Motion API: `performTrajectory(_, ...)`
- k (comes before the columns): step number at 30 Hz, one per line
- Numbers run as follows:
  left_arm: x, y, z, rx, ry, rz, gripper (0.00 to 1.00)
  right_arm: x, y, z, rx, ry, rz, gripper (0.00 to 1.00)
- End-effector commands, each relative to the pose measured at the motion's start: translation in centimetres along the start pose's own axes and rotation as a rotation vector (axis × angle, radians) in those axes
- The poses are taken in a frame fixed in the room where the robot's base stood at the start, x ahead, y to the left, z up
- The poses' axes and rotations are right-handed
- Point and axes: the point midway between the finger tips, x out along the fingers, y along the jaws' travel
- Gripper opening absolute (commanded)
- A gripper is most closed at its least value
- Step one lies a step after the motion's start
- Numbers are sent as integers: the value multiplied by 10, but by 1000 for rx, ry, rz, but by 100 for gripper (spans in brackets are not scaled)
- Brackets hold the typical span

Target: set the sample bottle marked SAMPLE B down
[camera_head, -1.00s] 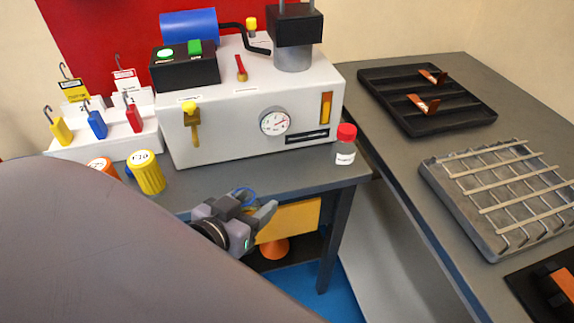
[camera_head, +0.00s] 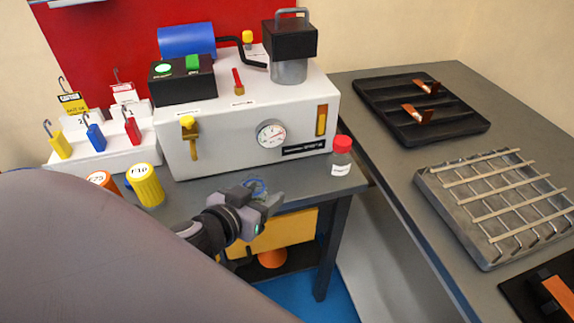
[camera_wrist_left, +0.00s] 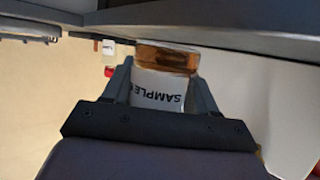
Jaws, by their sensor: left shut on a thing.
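My left gripper (camera_head: 264,203) is at the front edge of the grey bench, in front of the white machine. In the left wrist view its fingers (camera_wrist_left: 165,100) are shut on a sample bottle (camera_wrist_left: 158,90) with a white label and amber contents. The label reads SAMPLE upside down in that picture; its letter is hidden. In the head view only a blue ring (camera_head: 256,186) shows clearly at the fingers. The amber end lies close to a grey surface in the wrist view; I cannot tell whether it touches. My right gripper is not in view.
A red-capped bottle (camera_head: 341,158) stands at the bench's right corner, right of my gripper. The white machine (camera_head: 235,145) stands behind. A wire rack (camera_head: 497,205) is on the right table.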

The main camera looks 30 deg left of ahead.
Motion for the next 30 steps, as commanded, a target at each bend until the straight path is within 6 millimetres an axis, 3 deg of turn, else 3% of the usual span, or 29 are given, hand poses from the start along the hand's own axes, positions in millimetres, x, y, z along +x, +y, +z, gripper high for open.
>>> performTrajectory(12, 54, 0, -25, 1, 3, -1, 21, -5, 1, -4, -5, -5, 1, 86)
performTrajectory(22, 71, 0, -31, 1, 2, 0, 21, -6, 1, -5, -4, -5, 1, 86)
performTrajectory(30, 97, 0, -42, 0, 2, -1, 21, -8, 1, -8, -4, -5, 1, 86)
